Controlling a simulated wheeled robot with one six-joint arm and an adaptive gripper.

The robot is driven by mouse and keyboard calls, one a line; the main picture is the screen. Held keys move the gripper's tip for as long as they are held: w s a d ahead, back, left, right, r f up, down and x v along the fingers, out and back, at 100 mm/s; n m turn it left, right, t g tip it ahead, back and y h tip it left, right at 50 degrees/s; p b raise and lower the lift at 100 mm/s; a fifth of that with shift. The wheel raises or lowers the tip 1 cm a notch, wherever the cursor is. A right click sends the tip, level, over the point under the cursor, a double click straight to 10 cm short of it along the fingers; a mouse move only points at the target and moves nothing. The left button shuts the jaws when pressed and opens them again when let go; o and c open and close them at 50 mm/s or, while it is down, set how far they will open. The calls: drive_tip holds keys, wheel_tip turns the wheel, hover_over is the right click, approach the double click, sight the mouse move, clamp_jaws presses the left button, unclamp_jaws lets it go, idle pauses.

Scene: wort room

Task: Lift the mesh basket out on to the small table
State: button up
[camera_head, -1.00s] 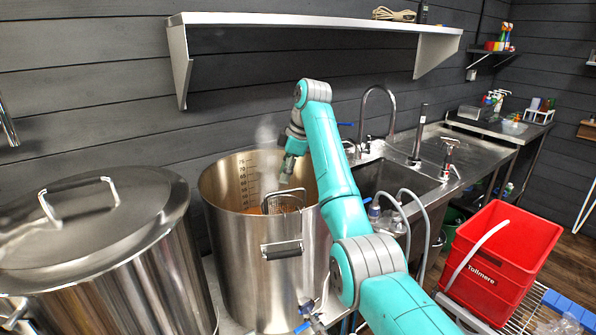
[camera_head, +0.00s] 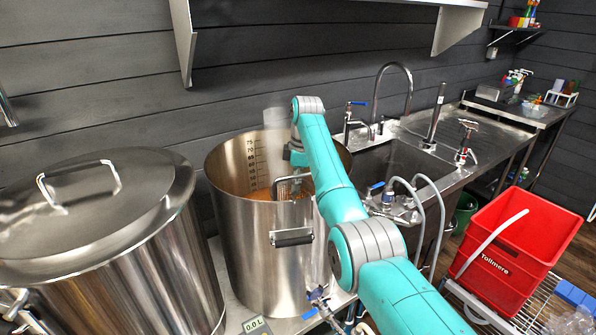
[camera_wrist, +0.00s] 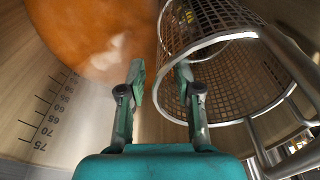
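The mesh basket (camera_wrist: 225,70) hangs inside the steel pot (camera_head: 262,250); in the head view only a little of its mesh and wire frame (camera_head: 290,190) shows. In the wrist view its round rim and wire bars fill the right side. My gripper (camera_wrist: 160,85) is open, its two fingers apart and nothing clearly held between them. The right finger overlaps the near left part of the basket's rim; I cannot tell whether they touch. In the head view my gripper (camera_head: 291,168) is inside the pot's mouth at the basket. I cannot tell which surface is the small table.
Orange-brown steaming liquid (camera_wrist: 95,30) lies in the pot. A lidded steel pot (camera_head: 100,240) stands left. A shelf (camera_head: 380,3) hangs above. Right are a sink (camera_head: 390,165) with a tall tap and hoses, and a red crate (camera_head: 520,245) on a wire rack.

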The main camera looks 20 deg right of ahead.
drive_tip(key=shift+a+f, duration=0.2)
drive_tip(key=shift+f, duration=1.15)
clamp_jaws()
